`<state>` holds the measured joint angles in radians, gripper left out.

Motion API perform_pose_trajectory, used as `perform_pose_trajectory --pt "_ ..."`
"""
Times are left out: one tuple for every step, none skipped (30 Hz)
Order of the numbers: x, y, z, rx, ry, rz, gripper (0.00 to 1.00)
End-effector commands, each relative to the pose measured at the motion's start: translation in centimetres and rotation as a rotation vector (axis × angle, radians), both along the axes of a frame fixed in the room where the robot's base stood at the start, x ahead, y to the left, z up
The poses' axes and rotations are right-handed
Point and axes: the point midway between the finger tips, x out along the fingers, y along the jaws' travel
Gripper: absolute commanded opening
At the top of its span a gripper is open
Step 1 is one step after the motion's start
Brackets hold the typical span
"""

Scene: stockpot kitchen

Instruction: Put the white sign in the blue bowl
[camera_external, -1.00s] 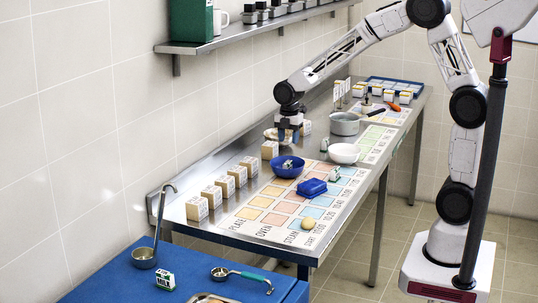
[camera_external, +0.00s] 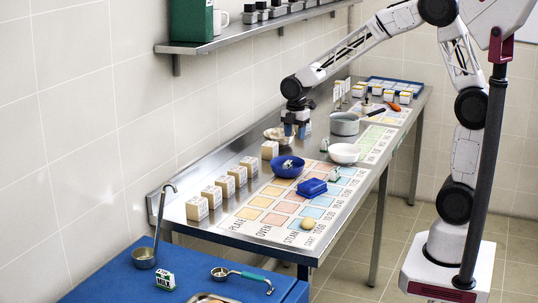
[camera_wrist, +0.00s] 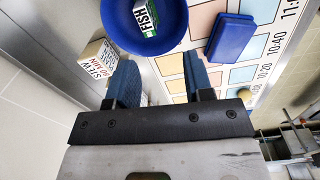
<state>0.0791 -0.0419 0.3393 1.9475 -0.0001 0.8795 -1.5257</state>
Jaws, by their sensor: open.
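The blue bowl (camera_external: 276,170) stands on the steel counter, and it also shows at the top of the wrist view (camera_wrist: 166,46). A small white and green sign reading FISH (camera_wrist: 146,14) lies in it; it shows small in the external view (camera_external: 288,164). Which one is the white sign I cannot tell. My gripper (camera_wrist: 160,78) is open and empty, above the counter behind the blue bowl (camera_external: 297,132).
A white bowl (camera_external: 344,153), a grey pot (camera_external: 345,124) and a blue box (camera_external: 312,187) stand right of the blue bowl. Several labelled blocks (camera_external: 197,208) line the wall side. A printed grid mat (camera_external: 262,202) covers the front.

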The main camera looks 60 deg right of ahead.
Motion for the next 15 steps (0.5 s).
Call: perform_pose_trajectory --pt "-1.0 0.2 1.0 -0.001 -0.010 -0.037 0.47" --pt "-1.6 0.4 1.4 0.000 -0.013 -0.063 0.47" --pt "-2.5 0.5 2.1 0.001 -0.020 -0.101 0.47" --pt "-3.2 0.7 2.6 0.001 -0.023 -0.131 0.47" --pt "-4.0 0.8 3.0 0.002 -0.028 -0.162 0.47" --pt "-5.0 1.0 3.7 0.003 -0.035 -0.204 0.47" --pt "-5.7 1.1 4.2 0.005 -0.040 -0.237 0.47" --pt "-6.5 1.3 4.7 0.006 -0.045 -0.270 0.47" --pt "-7.6 1.5 5.2 0.008 -0.050 -0.314 0.47" --pt "-8.4 1.6 5.6 0.010 -0.056 -0.346 0.47" --pt "-9.2 1.8 5.9 0.012 -0.060 -0.378 0.47" --pt "-10.2 1.9 6.5 0.016 -0.068 -0.422 0.47" --pt "-11.0 2.1 6.8 0.018 -0.071 -0.454 0.47" --pt "-11.8 2.2 7.2 0.021 -0.077 -0.487 0.47" --pt "-12.9 2.4 7.6 0.024 -0.082 -0.529 0.47"
